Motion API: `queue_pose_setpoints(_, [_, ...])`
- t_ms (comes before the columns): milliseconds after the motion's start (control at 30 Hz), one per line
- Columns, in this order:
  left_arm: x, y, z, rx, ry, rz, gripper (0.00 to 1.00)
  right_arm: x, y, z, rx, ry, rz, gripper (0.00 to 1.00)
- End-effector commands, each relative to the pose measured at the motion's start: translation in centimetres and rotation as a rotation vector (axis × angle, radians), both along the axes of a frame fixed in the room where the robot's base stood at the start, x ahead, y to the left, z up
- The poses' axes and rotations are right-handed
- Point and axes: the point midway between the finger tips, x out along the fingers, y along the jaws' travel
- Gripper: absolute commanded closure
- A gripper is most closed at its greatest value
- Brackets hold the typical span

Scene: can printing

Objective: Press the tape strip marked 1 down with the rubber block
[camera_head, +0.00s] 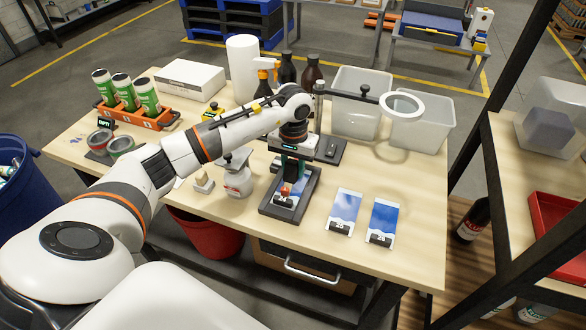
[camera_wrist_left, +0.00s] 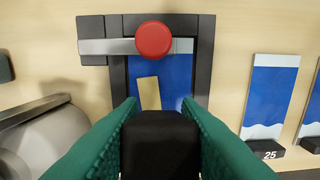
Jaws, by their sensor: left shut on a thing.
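My left gripper (camera_head: 287,180) is over the dark frame (camera_head: 308,192) near the middle of the bench. In the left wrist view its green fingers (camera_wrist_left: 160,135) are shut on a black block (camera_wrist_left: 160,150). A tan tape strip (camera_wrist_left: 149,93) lies slightly tilted on the blue sheet (camera_wrist_left: 178,78) inside the frame, just beyond the block in the picture. I cannot read any mark on the strip. I cannot tell whether the block touches the sheet. A grey bar with a red knob (camera_wrist_left: 153,39) crosses the frame's far end. My right gripper is not in view.
Two blue-and-white cards (camera_head: 343,211) (camera_head: 382,220) lie right of the frame. A ring on a bar (camera_head: 401,103) and clear bins (camera_head: 420,133) are behind. An orange rack of cans (camera_head: 140,118) stands far left.

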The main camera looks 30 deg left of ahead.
Motion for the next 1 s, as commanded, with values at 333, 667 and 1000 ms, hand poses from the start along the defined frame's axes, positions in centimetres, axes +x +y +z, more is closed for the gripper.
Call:
queue_pose_setpoints(333, [0.0,0.0,3.1,0.001,-0.001,0.0,1.0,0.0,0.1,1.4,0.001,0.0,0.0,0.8])
queue_pose_setpoints(667, [0.0,0.0,5.0,0.001,0.0,0.0,1.0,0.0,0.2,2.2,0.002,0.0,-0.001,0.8])
queue_pose_setpoints(1000, [0.0,0.0,5.1,0.0,0.0,0.0,1.0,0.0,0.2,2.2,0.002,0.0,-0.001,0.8])
